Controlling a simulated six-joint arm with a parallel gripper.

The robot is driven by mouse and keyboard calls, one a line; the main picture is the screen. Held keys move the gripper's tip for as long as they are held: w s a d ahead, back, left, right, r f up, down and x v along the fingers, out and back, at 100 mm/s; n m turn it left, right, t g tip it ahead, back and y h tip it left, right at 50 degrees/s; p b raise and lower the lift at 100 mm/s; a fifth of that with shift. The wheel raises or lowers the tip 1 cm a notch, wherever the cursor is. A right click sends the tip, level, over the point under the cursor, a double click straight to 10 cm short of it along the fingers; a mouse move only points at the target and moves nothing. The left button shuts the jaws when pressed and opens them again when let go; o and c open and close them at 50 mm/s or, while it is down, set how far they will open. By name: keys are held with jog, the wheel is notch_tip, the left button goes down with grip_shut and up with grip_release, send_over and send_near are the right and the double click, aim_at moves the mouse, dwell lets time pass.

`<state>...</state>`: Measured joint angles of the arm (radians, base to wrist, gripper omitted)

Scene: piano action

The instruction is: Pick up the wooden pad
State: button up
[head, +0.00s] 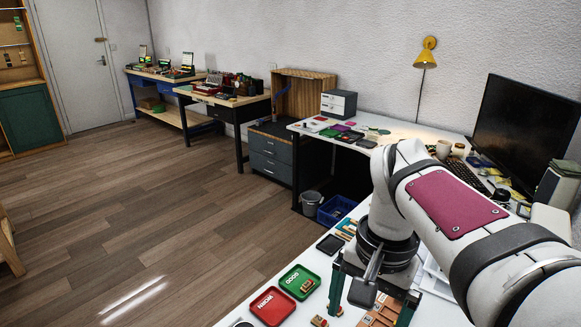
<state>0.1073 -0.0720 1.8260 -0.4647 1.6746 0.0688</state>
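My gripper (364,288) points down over the near bench, below my white wrist. A small wooden piece (307,286) lies in the green tray marked GOOD (293,275). Another small wooden piece (318,321) lies at the bottom edge, in front of that tray. Both are left of my gripper and too small to tell which is the wooden pad. A red tray marked WORN (270,302) sits beside the green one.
A black flat tray (330,244) lies behind the coloured trays. A monitor (524,130) and keyboard (466,174) are at the right. My arm hides much of the bench.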

jog(key=s+a+f, duration=0.2)
jog(key=s+f, duration=0.1)
jog(key=s, duration=0.2)
jog(key=s+a+f+n+y, duration=0.1)
jog(key=s+f, duration=0.2)
jog(key=s, duration=0.2)
jog(key=s+a+f+n, duration=0.1)
jog(key=s+a+f, duration=0.1)
jog(key=s, duration=0.3)
jog(key=shift+s+a+f, duration=0.15)
jog(key=shift+s+f, duration=0.05)
jog(key=shift+f, duration=0.25)
jog(key=shift+s+a+f, duration=0.15)
jog(key=shift+s+f, duration=0.05)
jog(key=shift+f, duration=0.2)
jog(key=shift+c, duration=0.8)
